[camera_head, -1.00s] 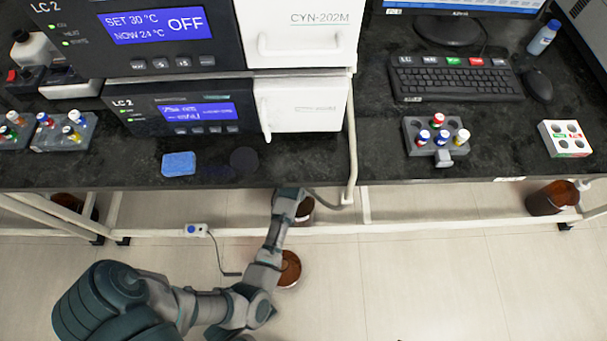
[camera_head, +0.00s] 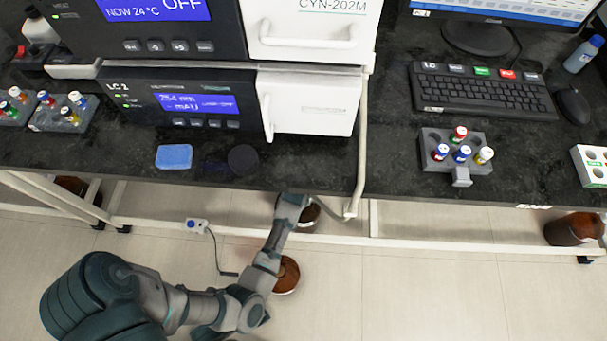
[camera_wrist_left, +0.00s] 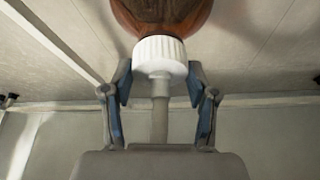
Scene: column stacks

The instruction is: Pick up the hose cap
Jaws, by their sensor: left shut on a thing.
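The white ribbed hose cap (camera_wrist_left: 160,50) shows in the left wrist view, with a grey hose (camera_wrist_left: 160,115) running from it toward my gripper's palm. It sits against the mouth of a brown bottle (camera_wrist_left: 162,14); I cannot tell whether it is apart from it. My left gripper (camera_wrist_left: 160,76) has a finger on each side of the cap's lower part and is shut on it. In the head view my left arm reaches to the bench's front edge, where the gripper (camera_head: 292,203) is small and the cap is hidden. My right gripper is not in view.
A brown bottle (camera_head: 312,214) stands just under the bench edge and another (camera_head: 287,275) on the floor beside my forearm. A white frame rail (camera_head: 440,244) runs below the black bench top (camera_head: 310,175). A white pipe (camera_head: 362,140) comes down near the gripper.

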